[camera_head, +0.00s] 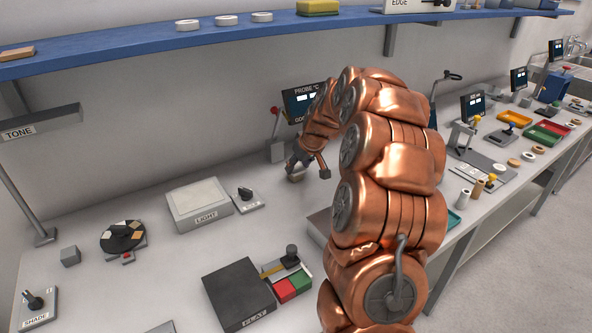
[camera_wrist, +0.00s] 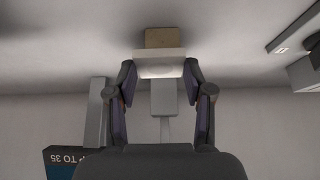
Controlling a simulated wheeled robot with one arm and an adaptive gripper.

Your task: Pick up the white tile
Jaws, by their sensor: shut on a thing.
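The white tile (camera_wrist: 159,66) sits between my two fingertips in the wrist view, with a pad on each side of it. My gripper (camera_wrist: 160,82) is shut on it. A tan block (camera_wrist: 160,38) shows just beyond the tile; whether the two touch I cannot tell. In the head view my gripper (camera_head: 306,168) is low over the bench near the back wall, beside the probe display. A small tan piece (camera_head: 296,177) shows under it. The white tile itself is not clearly seen there.
The probe display (camera_head: 302,102) and a red-knobbed lever (camera_head: 276,130) stand close behind my gripper. A light box (camera_head: 199,203) and a small switch box (camera_head: 245,198) lie to the left. A blue shelf (camera_head: 130,50) runs above.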

